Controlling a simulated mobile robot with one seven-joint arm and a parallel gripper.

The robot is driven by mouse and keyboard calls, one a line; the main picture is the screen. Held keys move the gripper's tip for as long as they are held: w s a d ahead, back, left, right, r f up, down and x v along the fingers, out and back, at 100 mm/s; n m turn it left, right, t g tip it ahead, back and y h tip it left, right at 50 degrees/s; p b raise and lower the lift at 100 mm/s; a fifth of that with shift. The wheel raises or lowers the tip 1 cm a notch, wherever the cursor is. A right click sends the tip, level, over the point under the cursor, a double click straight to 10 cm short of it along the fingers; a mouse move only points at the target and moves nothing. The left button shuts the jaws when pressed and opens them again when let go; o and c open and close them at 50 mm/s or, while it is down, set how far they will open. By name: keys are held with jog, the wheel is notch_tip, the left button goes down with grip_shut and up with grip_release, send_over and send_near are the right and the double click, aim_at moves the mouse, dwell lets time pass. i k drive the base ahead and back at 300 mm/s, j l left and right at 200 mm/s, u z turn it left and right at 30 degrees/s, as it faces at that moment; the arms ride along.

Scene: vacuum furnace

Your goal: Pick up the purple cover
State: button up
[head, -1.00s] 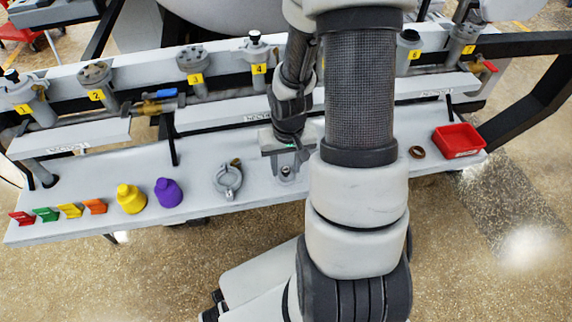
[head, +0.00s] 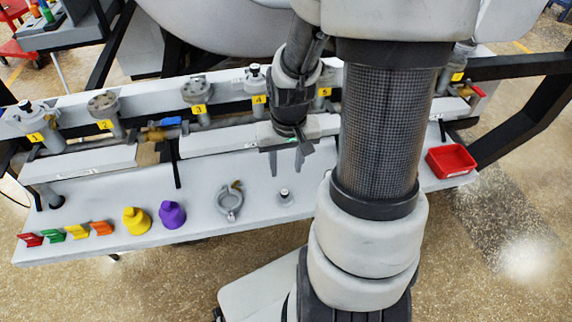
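The purple cover (head: 172,214) stands upright on the light grey shelf (head: 110,207), just right of a similar yellow cover (head: 137,220). My gripper (head: 287,160) hangs above the shelf, to the right of the purple cover and well apart from it. Its two fingers point down with a gap between them. It looks open, and I see nothing between the fingers.
A ring clamp (head: 229,201) and a small grey fitting (head: 285,196) lie on the shelf right of the purple cover. Several coloured clips (head: 76,232) lie left of the yellow cover. A red tray (head: 451,161) sits at the right end. Numbered ports (head: 199,97) line the back.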

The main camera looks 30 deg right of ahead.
aim_at(173, 216)
jog(key=i+j, duration=0.1)
jog(key=j, duration=0.4)
jog(key=i+j, duration=0.1)
jog(key=j, duration=0.4)
jog(key=i+j, duration=0.1)
jog(key=j, duration=0.45)
